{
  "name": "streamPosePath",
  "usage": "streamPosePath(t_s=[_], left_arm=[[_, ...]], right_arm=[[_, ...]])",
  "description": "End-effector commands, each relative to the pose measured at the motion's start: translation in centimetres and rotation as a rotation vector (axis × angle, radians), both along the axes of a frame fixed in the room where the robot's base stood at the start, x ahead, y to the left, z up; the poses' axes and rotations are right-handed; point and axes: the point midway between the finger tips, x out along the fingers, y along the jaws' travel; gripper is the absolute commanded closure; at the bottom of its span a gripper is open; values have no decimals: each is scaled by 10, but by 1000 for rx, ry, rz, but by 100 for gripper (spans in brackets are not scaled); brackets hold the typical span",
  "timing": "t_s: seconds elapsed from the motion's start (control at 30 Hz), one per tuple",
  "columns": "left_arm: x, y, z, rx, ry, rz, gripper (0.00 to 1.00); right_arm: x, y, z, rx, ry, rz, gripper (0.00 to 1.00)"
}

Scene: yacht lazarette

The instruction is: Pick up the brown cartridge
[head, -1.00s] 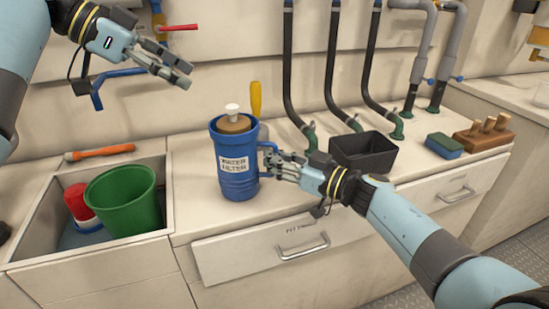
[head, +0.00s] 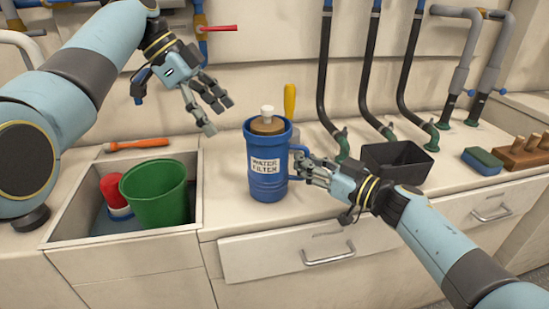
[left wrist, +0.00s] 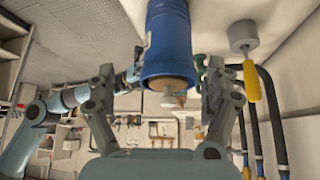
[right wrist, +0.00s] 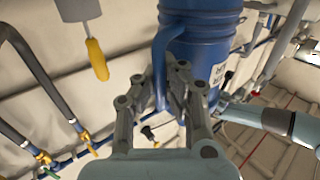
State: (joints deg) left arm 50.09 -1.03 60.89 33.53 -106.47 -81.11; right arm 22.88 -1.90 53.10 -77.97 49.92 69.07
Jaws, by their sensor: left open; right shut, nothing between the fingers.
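The brown cartridge (head: 267,126) sits inside the blue water filter housing (head: 268,187). Only its round brown top and white knob (head: 267,111) show above the rim; the rest is hidden. My left gripper (head: 214,117) is open and empty, above and left of the housing, fingers pointing down and right. In the left wrist view, the brown top (left wrist: 178,84) appears between the open fingers, apart from them. My right gripper (head: 300,171) is shut with nothing held, at the housing's blue handle (right wrist: 163,65); I cannot tell whether it touches the handle.
A sink at left holds a green bucket (head: 155,192) and a red item (head: 114,190). An orange tool (head: 138,144) lies behind it. A yellow-handled tool (head: 289,101) stands behind the housing. A black bin (head: 396,161), sponge (head: 482,160) and hoses are at right.

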Motion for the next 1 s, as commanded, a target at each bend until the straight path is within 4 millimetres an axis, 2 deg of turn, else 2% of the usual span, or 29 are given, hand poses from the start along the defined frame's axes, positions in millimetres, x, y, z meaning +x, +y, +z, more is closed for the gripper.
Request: streamPosePath(t_s=[0.13,0.2,0.4,0.47,0.57,0.8,1.0], left_arm=[[9,-27,20,164,26,-193,14],[12,-39,39,230,29,-265,14],[22,-68,96,298,-18,-324,14],[24,-73,105,298,-37,-326,14],[25,-77,100,297,-48,-325,14],[21,-87,59,296,-49,-323,14],[20,-90,46,296,-51,-321,14]], right_arm=[[0,0,0,-1,1,0,100],[0,0,0,-1,1,0,100],[0,0,0,-1,1,0,100],[0,0,0,-1,1,0,100],[0,0,0,-1,1,0,100],[0,0,0,-1,1,0,100],[0,0,0,-1,1,0,100]])
